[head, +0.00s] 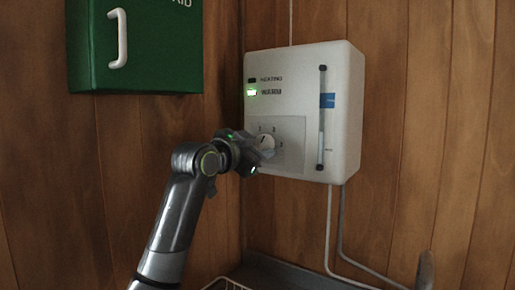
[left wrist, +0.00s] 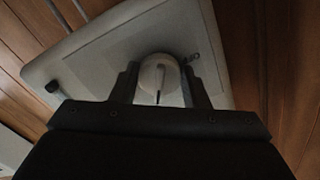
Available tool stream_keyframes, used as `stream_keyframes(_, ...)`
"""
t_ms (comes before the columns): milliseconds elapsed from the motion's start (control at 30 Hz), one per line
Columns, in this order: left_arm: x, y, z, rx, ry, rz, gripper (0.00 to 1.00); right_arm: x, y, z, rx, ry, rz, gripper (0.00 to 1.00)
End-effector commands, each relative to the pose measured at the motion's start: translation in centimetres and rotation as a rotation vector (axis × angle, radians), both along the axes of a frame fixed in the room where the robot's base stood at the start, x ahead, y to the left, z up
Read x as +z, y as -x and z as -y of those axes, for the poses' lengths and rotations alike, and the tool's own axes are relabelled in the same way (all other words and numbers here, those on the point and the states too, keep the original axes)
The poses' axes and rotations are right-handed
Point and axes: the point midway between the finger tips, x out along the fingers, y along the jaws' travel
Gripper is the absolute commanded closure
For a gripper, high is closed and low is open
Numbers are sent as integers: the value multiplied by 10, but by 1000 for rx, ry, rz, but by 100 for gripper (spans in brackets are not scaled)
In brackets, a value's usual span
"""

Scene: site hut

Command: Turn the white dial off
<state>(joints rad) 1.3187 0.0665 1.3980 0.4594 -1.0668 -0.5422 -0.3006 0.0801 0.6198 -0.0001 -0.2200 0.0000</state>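The white dial (head: 265,142) sits on a pale square plate on the front of a white wall box (head: 290,60). Markings ring the dial, and a dark pointer line shows on it. My left gripper (head: 258,158) is at the dial's lower left and hides part of it in the head view. My right gripper is not clearly seen.
A green first-aid cabinet (head: 140,45) with a white handle hangs at the upper left. The wooden wall at right is clear.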

Motion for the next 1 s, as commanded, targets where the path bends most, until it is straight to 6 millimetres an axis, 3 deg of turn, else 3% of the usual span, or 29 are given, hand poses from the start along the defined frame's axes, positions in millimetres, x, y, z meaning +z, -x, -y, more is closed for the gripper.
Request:
stream_keyframes(67,0,0,0,0,0,0,81,0,0,-1,-1,-1,0,100)
stream_keyframes(467,1,0,0,-1,65,-44,81,7,0,-2,-1,-2,0,100)
stream_keyframes(1000,2,2,3,-1,448,-302,81,45,-1,-1,-1,-2,1,100)
